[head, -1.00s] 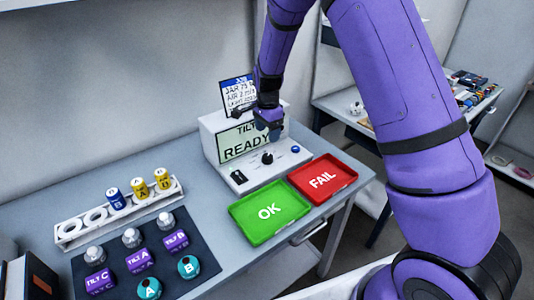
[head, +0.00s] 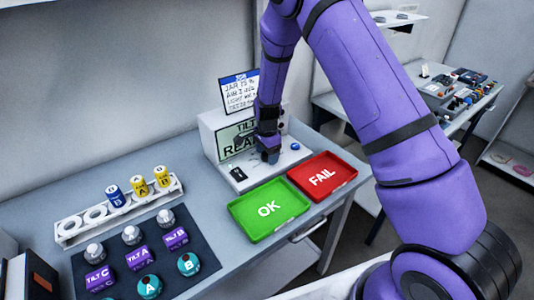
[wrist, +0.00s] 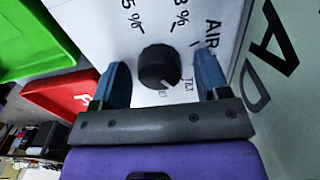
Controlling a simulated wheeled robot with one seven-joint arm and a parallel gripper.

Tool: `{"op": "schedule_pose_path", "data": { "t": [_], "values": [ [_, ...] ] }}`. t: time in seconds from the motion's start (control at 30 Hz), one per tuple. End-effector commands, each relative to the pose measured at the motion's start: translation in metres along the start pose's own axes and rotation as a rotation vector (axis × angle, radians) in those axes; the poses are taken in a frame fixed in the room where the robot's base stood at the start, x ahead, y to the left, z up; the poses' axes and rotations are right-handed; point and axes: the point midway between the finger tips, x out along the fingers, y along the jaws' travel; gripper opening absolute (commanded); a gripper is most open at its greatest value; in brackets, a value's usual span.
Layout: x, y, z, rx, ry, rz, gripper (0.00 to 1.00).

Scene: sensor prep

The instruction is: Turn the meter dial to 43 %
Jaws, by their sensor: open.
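The meter (head: 212,145) is a white box with a lit screen (head: 233,141) reading "TILT" and part of "READY". Its black dial (wrist: 158,62) shows in the wrist view, with a pale pointer mark at its lower right edge. Partial printed marks, "5 %", "3 %" and "AIR", surround the dial. My gripper (wrist: 161,67) is open, with one blue finger on each side of the dial; whether they touch it I cannot tell. In the head view my gripper (head: 268,154) is over the meter's front panel and hides the dial.
A green OK tray (head: 240,213) and a red FAIL tray (head: 347,170) lie in front of the meter. A job card (head: 238,92) stands behind it. A white rack (head: 70,232) with several jars and a dark mat (head: 205,235) with sensors are at the left.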

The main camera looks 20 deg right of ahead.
Motion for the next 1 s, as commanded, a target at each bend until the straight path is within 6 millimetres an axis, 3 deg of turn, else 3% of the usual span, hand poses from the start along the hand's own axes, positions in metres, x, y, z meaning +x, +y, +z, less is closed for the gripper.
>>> {"op": "schedule_pose_path", "data": {
  "t": [0.13, 0.3, 0.37, 0.67, 1.0],
  "values": [
    [-0.0001, 0.0000, 0.0000, 0.000, 0.000, 0.000, 0.69],
    [-0.0002, 0.0001, 0.0000, 0.000, 0.000, 0.000, 0.30],
    [-0.0002, 0.0001, 0.0000, 0.000, 0.000, 0.000, 0.20],
    [-0.0003, 0.0001, -0.0001, -0.030, 0.000, 0.000, 0.20],
    [-0.0004, 0.0000, -0.0001, -0.235, 0.000, 0.000, 0.20]
  ]
}}
